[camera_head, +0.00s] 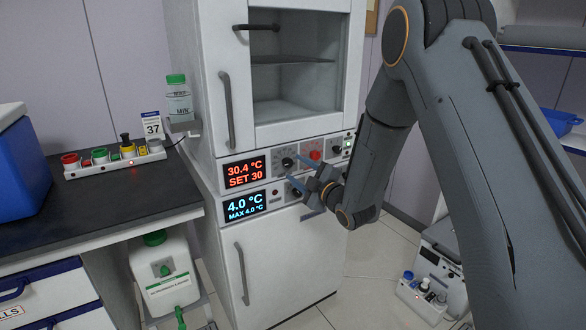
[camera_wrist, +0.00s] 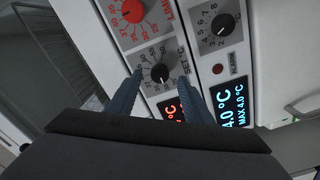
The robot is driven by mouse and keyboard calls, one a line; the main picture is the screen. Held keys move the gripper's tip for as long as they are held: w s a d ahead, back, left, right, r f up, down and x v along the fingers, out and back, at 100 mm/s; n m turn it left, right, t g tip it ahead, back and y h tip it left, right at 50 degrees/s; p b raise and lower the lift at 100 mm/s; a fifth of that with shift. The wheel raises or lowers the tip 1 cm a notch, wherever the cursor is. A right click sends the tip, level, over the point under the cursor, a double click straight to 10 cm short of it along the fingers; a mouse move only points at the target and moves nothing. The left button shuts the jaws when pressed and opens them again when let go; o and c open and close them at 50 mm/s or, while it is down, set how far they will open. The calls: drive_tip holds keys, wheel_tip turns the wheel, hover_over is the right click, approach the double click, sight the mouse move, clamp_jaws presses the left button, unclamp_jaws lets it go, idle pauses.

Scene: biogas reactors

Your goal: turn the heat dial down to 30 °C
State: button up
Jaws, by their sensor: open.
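The heat dial (camera_head: 287,162) is a black knob on a grey scale plate, right of the upper display (camera_head: 244,173). That display reads 30.4 °C and SET 30 in red. In the wrist view the dial (camera_wrist: 160,73), labelled SET °C, appears between the two fingertips. My gripper (camera_head: 297,171) is open in front of the panel and empty. Its fingers also show in the wrist view (camera_wrist: 161,68), one to each side of the knob. I cannot tell whether either finger touches it.
A red dial (camera_wrist: 131,12) sits beside the heat dial. The lower panel has another black dial (camera_wrist: 222,25) and a blue display (camera_head: 244,205) reading 4.0 °C. Door handles (camera_head: 227,110) project from the cabinet. A dark bench (camera_head: 110,205) stands at left.

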drive_tip(key=v, duration=0.4)
drive_tip(key=s+d+f+m+g+h+p, duration=0.25)
drive_tip(key=s+d+m+g+h, duration=0.5)
drive_tip(key=d, duration=0.65)
drive_tip(key=s+d+m+g+h, duration=0.1)
drive_tip(key=s+m, duration=0.4)
drive_tip(key=s, duration=1)
drive_tip(key=s+d+m+g+h, duration=0.1)
drive_tip(key=s+d+m+g, duration=0.2)
drive_tip(key=s, duration=1.3)
drive_tip(key=m+g, duration=0.3)
drive_tip(key=shift+s+d+r+p, duration=0.2)
drive_tip(key=shift+d+r+p, duration=0.1)
drive_tip(key=shift+d, duration=0.1)
